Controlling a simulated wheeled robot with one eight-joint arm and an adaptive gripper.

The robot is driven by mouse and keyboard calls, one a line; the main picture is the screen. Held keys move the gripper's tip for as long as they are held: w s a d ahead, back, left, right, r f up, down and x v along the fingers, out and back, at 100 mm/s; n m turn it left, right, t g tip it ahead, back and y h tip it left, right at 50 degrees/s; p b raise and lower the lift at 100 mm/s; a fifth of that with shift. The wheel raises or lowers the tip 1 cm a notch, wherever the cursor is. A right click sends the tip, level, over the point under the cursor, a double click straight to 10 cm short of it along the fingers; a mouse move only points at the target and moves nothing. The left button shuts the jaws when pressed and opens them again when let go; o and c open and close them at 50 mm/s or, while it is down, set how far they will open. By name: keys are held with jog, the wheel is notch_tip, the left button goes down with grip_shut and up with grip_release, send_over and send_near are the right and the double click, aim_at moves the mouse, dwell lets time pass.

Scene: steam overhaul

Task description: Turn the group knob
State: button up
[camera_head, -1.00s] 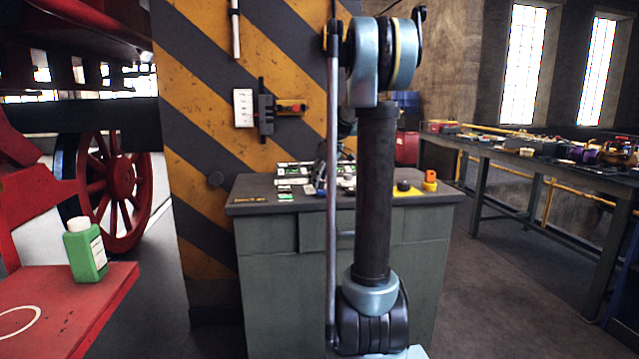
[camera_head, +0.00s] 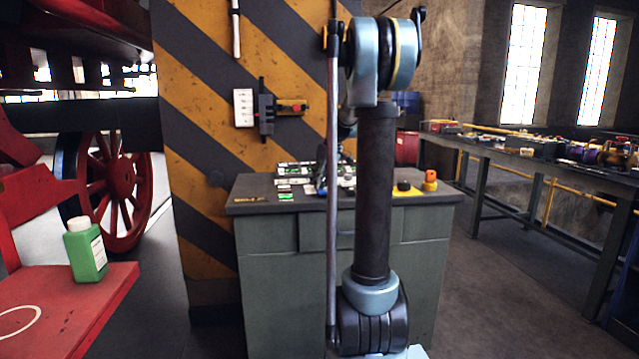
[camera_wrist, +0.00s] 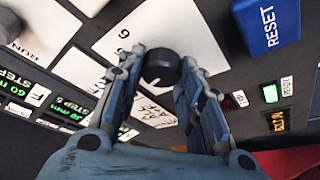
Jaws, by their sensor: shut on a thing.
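The group knob is a round black knob (camera_wrist: 161,67) with a small pale mark on its face, set on a white label plate (camera_wrist: 195,40) of the dark control panel in the wrist view. My gripper (camera_wrist: 160,75) has a finger on each side of the knob and is shut on it. The lower part of the knob is partly hidden between the fingers. In the head view the panel (camera_head: 292,187) lies on top of the grey-green cabinet (camera_head: 275,270). My arm covers much of it, and the knob cannot be made out there.
A blue RESET button (camera_wrist: 268,22) is close to the right of the knob, with a lit green READY light (camera_wrist: 270,94) below it. Displays (camera_wrist: 50,118) are at the left. An orange button (camera_head: 430,180) is on the cabinet's right. A green bottle (camera_head: 86,250) stands at far left.

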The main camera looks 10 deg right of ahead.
jog(key=shift+m, duration=0.3)
jog(key=m+h, duration=0.1)
jog(key=m, duration=0.1)
jog(key=m+t+h, duration=0.1)
jog(key=m, duration=0.2)
jog(key=shift+a, duration=0.1)
jog(key=m+h, duration=0.1)
jog(key=m, duration=0.2)
jog(key=m+h, duration=0.1)
jog(key=m, duration=0.1)
jog(key=shift+a+m, duration=0.1)
jog(key=shift+m, duration=0.3)
jog(key=o, duration=1.1)
jog(key=shift+c, duration=0.2)
